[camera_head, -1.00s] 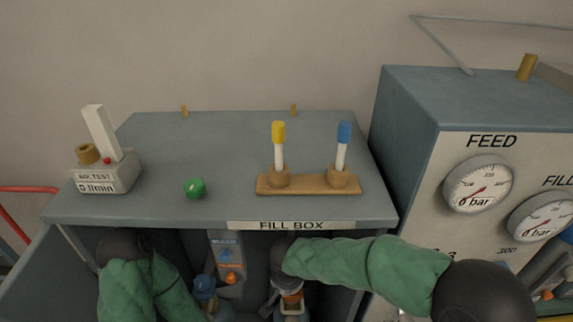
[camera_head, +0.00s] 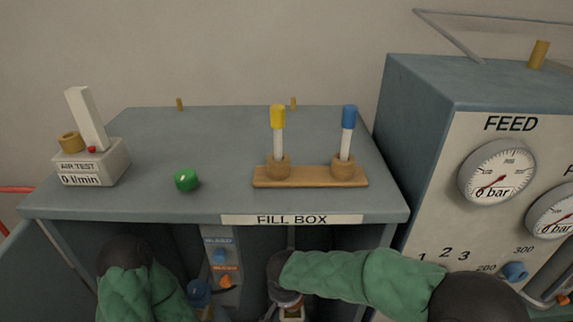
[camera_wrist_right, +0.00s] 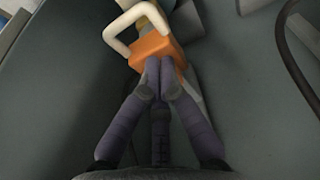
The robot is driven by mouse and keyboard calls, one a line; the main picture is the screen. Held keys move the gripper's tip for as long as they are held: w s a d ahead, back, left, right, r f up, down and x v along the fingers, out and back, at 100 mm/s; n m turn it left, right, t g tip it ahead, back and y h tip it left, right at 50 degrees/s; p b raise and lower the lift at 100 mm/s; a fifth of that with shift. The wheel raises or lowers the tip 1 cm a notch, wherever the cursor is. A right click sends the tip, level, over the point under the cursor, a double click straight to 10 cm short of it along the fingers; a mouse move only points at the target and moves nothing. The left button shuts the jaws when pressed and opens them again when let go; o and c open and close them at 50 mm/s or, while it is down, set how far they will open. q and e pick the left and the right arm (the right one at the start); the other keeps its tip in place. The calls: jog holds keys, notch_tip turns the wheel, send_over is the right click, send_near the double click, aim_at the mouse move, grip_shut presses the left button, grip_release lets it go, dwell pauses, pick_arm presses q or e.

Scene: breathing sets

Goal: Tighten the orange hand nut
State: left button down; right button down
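The orange hand nut (camera_wrist_right: 152,46) shows in the right wrist view at the top middle, with a white bent handle (camera_wrist_right: 122,32) beside it. My right gripper (camera_wrist_right: 159,68) is there with its purple-grey fingertips together, overlapping the nut's lower edge; I see no gap between the tips. In the head view my right gripper (camera_head: 286,298) points down inside the fill box, and the nut is mostly hidden below it. My left arm reaches into the box at the lower left; its gripper is out of sight.
The fill box top (camera_head: 230,140) carries an air test meter (camera_head: 92,162), a green knob (camera_head: 186,180) and a wooden rack (camera_head: 310,178) with yellow- and blue-capped tubes. The feed cabinet (camera_head: 450,160) stands right.

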jog(key=shift+w+f, duration=0.15)
jog(key=shift+f, duration=0.25)
jog(key=shift+w+d, duration=0.15)
dwell(0.4)
jog(key=shift+d+b, duration=0.8)
jog(key=shift+d, duration=0.9)
dwell(0.5)
